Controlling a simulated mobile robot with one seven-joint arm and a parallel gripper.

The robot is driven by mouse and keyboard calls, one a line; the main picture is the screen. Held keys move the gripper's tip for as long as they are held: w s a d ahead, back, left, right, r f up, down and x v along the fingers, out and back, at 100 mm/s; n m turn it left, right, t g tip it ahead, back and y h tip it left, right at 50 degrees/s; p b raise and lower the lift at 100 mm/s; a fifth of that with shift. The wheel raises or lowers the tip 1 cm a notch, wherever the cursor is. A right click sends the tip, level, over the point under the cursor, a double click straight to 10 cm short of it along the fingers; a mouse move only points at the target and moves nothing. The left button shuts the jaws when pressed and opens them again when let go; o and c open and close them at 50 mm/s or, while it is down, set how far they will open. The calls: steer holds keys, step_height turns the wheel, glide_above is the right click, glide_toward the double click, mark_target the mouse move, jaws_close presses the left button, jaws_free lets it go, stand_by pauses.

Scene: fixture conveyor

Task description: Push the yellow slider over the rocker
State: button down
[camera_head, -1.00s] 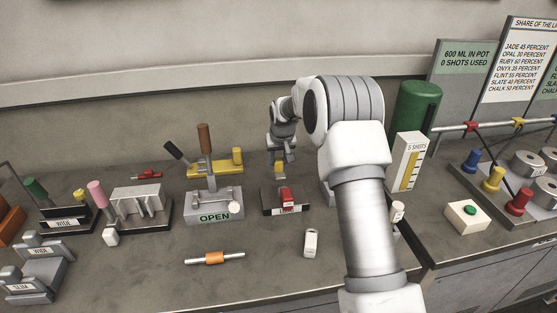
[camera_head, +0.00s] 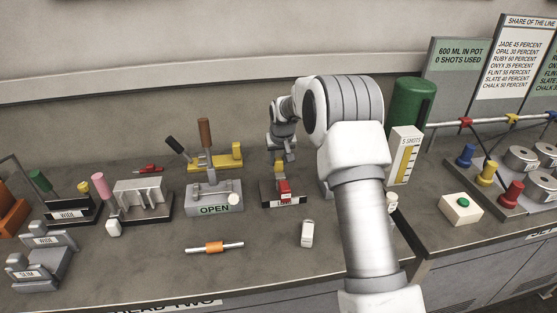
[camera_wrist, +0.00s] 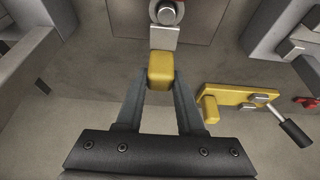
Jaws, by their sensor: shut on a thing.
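The yellow slider (camera_head: 279,167) is a small block on the dark-based fixture (camera_head: 267,198), just behind the red rocker (camera_head: 285,188). My gripper (camera_head: 284,156) reaches down to it from behind, partly hidden by its own wrist in the head view. In the wrist view my gripper (camera_wrist: 161,82) has both fingertips against the sides of the yellow slider (camera_wrist: 161,66), shut on it. A grey metal block with a round end (camera_wrist: 164,22) lies just beyond the slider there. The rocker's red face cannot be made out in the wrist view.
A yellow plate with a black-handled lever (camera_head: 224,161) stands left of my gripper; it also shows in the wrist view (camera_wrist: 240,96). The OPEN fixture (camera_head: 202,197) is nearby. A white block (camera_head: 307,234) and an orange-banded rod (camera_head: 214,247) lie in front, with clear bench around them.

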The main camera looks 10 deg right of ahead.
steer(key=c, duration=0.5)
jaws_free()
steer(key=shift+p+v, duration=0.35)
steer(key=shift+v, duration=8.35)
